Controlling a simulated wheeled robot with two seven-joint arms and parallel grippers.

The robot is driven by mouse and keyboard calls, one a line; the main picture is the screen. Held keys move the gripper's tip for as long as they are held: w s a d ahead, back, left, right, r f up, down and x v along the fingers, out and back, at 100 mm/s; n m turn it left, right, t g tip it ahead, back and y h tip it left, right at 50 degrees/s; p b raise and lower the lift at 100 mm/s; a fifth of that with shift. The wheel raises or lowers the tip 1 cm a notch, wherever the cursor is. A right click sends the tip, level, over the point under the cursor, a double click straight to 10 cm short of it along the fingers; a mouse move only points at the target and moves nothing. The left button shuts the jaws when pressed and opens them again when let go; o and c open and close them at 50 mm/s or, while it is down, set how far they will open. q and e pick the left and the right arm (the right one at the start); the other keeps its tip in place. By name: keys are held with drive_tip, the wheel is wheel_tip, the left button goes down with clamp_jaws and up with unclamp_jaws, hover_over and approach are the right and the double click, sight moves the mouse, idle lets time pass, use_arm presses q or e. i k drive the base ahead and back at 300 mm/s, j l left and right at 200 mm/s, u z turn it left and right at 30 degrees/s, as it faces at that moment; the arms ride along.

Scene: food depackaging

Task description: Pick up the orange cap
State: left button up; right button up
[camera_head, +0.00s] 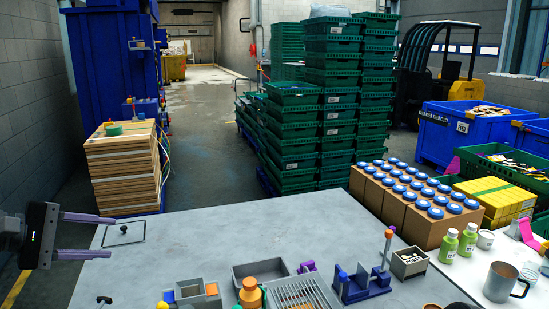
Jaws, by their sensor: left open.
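My left gripper (112,237) is at the left edge, open and empty, its two purple-grey fingers pointing right over the table's left side. An orange cap-like piece (250,284) stands at the bottom middle, well to the right of the gripper and nearer the camera. I cannot tell for certain which is the orange cap. My right gripper is not in view.
The grey table (210,235) is mostly clear in its middle. A grey tray (262,270) and a slotted basket (300,293) stand at the front. Blue-capped jars in cardboard (408,222) are at right, with green bottles (467,241) and a metal mug (502,283).

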sight(249, 284)
drive_tip(key=k, duration=1)
